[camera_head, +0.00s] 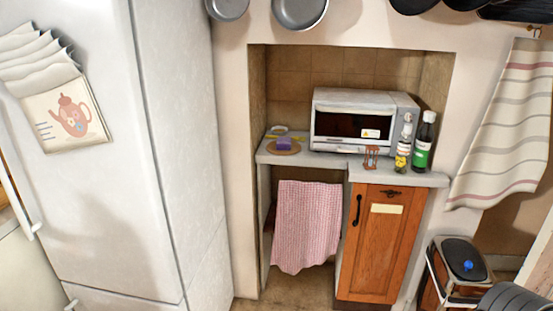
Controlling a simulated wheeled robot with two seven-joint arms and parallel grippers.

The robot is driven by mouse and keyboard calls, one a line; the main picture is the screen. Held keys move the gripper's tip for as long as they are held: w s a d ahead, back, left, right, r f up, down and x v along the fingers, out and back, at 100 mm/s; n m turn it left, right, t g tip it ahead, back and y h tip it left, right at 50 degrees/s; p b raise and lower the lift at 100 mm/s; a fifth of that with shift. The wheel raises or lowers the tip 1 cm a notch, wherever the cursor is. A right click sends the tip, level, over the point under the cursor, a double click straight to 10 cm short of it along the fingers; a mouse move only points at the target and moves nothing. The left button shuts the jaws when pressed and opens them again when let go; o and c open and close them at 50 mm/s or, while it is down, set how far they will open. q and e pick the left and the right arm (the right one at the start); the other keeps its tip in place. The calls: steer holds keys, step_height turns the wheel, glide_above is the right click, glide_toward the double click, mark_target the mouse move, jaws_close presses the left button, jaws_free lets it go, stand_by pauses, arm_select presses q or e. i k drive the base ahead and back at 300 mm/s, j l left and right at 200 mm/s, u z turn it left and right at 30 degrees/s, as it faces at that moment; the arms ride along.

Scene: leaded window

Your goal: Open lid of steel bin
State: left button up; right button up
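The bin (459,261) stands on the floor at the lower right, beside the wooden cabinet. It has a pale metal-looking rim and a dark lid (463,253) with a blue knob or button (468,266) on top. The lid looks shut. The lower part of the bin is cut off by the picture's bottom edge, and its side looks brownish.
A wooden cabinet (383,245) stands left of the bin, under a counter with a toaster oven (362,119) and bottles (423,143). A striped cloth (508,125) hangs above. A white fridge (95,190) fills the left.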

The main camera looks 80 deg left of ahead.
mark_target(463, 258)
steer(key=u, duration=4.9)
steer(key=z, duration=3.3)
steer(key=i+l+u, duration=0.1)
steer(key=i, duration=0.45)
steer(key=i+l, duration=0.1)
steer(key=i, duration=0.4)
steer(key=i+l+u, duration=0.15)
steer(key=i, duration=0.4)
steer(key=i+l+u, duration=0.1)
steer(key=i, duration=0.45)
steer(key=l, duration=0.1)
